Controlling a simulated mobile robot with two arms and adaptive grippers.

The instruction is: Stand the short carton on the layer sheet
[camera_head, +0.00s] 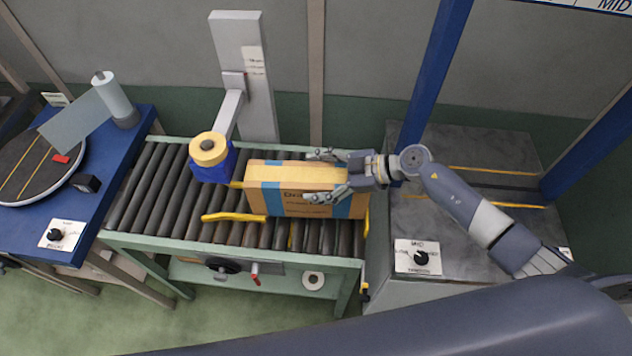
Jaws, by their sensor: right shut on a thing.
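A brown carton (285,202) with blue bands and printed lettering is on the roller conveyor, near its right end. My right gripper (320,176) reaches in from the right and is shut on the carton, one finger at its far side and one over its near side. I cannot tell whether the carton is lifted off the rollers. I cannot make out a layer sheet. My left gripper is not in view.
The roller conveyor (147,195) carries yellow guides (222,217) and a post with a blue-yellow head (210,150) left of the carton. A grey table (480,240) with a knob panel (418,257) stands right. A blue bench (140,125) with a turntable (30,190) stands left.

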